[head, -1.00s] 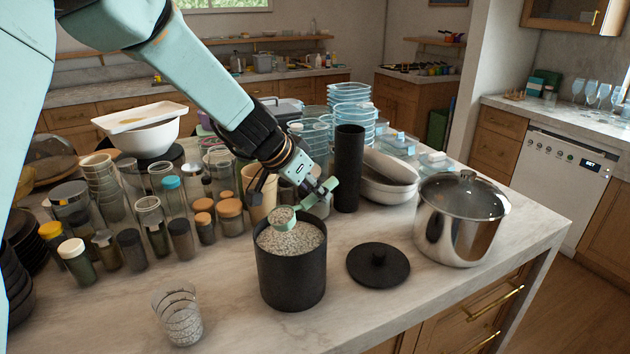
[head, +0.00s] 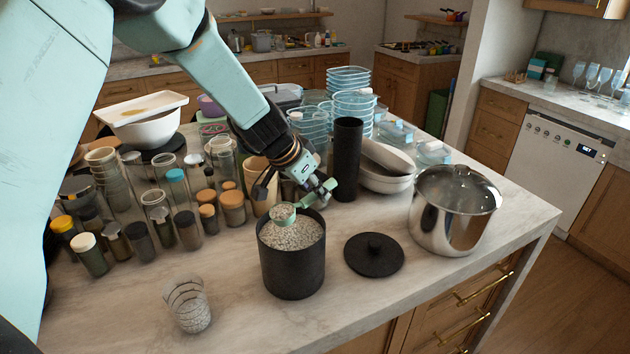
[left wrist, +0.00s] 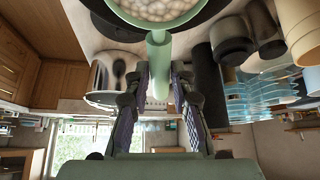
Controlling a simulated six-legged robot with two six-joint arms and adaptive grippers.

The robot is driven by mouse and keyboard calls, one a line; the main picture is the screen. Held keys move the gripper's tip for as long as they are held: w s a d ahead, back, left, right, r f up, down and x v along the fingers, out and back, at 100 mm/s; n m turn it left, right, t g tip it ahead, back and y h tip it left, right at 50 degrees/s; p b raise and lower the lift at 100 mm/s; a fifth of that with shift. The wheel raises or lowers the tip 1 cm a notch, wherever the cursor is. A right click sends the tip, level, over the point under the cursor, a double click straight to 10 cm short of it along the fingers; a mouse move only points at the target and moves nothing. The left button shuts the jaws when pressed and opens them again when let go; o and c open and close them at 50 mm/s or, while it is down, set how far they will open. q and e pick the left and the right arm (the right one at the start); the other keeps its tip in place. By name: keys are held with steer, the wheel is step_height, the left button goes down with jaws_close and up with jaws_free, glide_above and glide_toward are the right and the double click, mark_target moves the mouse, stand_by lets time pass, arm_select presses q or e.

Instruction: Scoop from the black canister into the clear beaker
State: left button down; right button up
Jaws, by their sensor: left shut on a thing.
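The black canister (head: 291,272) stands open on the counter, filled near its rim with pale grains (head: 301,238). My left gripper (head: 318,194) is shut on the handle of a green scoop, just above the canister's back right rim. The scoop's bowl (head: 282,215) is at the grains inside the canister mouth; I cannot tell whether it touches them. In the left wrist view the green handle (left wrist: 159,55) runs between the fingers, and pale grains show at the top. The clear beaker (head: 187,306) stands left of the canister, with pale grains in its bottom. My right gripper is out of view.
The black lid (head: 374,254) lies right of the canister, with a steel pot (head: 455,212) beyond it. A tall black cylinder (head: 347,160) stands behind the gripper. Several jars crowd the left. The counter between beaker and canister is clear.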

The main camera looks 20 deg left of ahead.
arm_select(q)
steer(key=shift+f+g+p, duration=0.15)
steer(key=shift+g+p, duration=0.25)
steer(key=shift+p, duration=1.6)
steer(key=shift+w+d+f, duration=0.1)
steer(key=shift+d+f, duration=0.05)
steer(key=shift+f, duration=0.05)
steer(key=shift+f+g+y+b, duration=0.3)
steer(key=shift+g+b, duration=0.1)
steer(key=shift+b, duration=0.55)
steer(key=shift+f+b, duration=0.1)
steer(key=shift+b, duration=0.25)
steer(key=shift+r, duration=0.3)
steer(key=shift+r+p, duration=1.2)
steer(key=shift+r, duration=0.65)
steer(key=shift+f, duration=0.15)
